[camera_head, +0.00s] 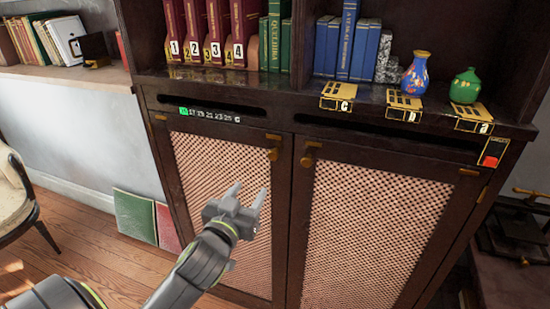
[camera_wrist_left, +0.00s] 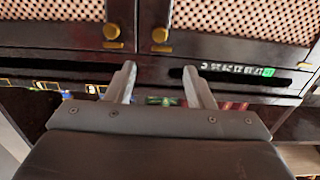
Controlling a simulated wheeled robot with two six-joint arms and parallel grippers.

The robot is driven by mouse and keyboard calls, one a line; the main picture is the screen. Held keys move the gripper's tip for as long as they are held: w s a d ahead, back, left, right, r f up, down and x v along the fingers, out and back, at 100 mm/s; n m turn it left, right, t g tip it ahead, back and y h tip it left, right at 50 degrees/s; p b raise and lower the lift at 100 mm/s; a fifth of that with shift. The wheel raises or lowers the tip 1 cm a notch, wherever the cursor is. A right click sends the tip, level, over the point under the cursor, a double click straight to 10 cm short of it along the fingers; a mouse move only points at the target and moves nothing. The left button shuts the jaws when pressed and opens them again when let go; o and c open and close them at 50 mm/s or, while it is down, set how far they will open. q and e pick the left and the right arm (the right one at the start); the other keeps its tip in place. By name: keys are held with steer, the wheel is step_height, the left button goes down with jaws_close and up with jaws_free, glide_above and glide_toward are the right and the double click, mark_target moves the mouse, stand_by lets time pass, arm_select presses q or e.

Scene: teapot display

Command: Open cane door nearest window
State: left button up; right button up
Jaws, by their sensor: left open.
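A dark cabinet has two shut cane doors, the left door (camera_head: 200,165) and the right door (camera_head: 375,225). The left door has a brass knob (camera_head: 273,154) at its upper inner corner; the right door's knob (camera_head: 308,161) is just beside it. My left gripper (camera_head: 251,188) is open and empty in front of the left door, below and left of its knob. In the left wrist view, which looks upside down, both knobs (camera_wrist_left: 160,34) (camera_wrist_left: 110,31) show beyond the open fingers (camera_wrist_left: 160,85), apart from them. No window is visible. My right gripper is not in view.
Above the doors, a shelf holds red books (camera_head: 195,35), blue books (camera_head: 347,45), a blue vase (camera_head: 415,75), a green vase (camera_head: 465,87) and brass label stands (camera_head: 338,97). A chair (camera_head: 15,205) stands at left. Green and red panels (camera_head: 135,217) lean by the cabinet.

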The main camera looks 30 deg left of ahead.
mark_target(272, 157)
arm_select(q)
steer(key=p+x, duration=0.2)
steer(key=x, duration=1.3)
steer(key=shift+w, duration=0.25)
jaws_close()
